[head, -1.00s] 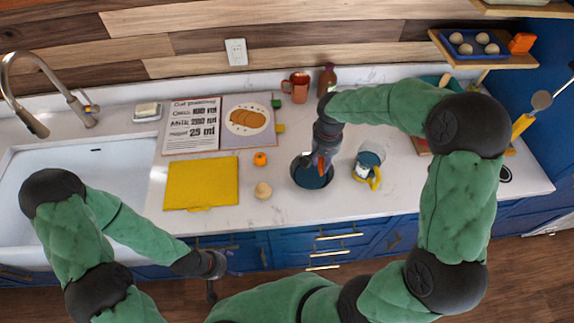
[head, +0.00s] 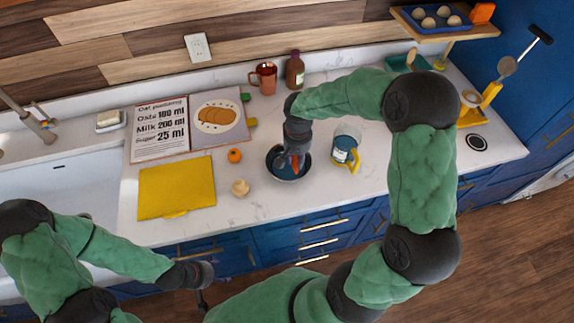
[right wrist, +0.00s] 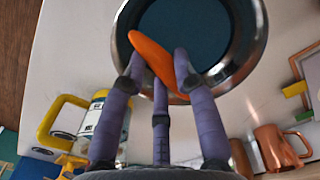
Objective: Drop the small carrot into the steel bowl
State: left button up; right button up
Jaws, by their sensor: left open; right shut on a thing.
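The small carrot (right wrist: 155,62) is orange and is held between the fingers of my right gripper (right wrist: 160,85), which is shut on it. The steel bowl (right wrist: 258,45) has a shiny rim and a dark blue inside, and the carrot is over its opening in the right wrist view. In the head view the carrot (head: 295,164) shows small at the fingers of my right gripper (head: 293,165), over the bowl (head: 277,174) on the counter. My left gripper (head: 203,290) is open and empty, low in front of the counter; its fingers are hardly visible.
A measuring jug with a yellow handle (head: 345,150) stands right of the bowl. An orange fruit (head: 234,155), a pale round item (head: 240,188) and a yellow board (head: 177,188) lie to the left. A copper mug (head: 264,78) and brown bottle (head: 295,70) stand behind.

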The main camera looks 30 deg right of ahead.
jog(key=o, duration=1.1)
jog(key=shift+o, duration=0.2)
jog(key=shift+r, duration=0.1)
notch_tip(320, 180, up, 12)
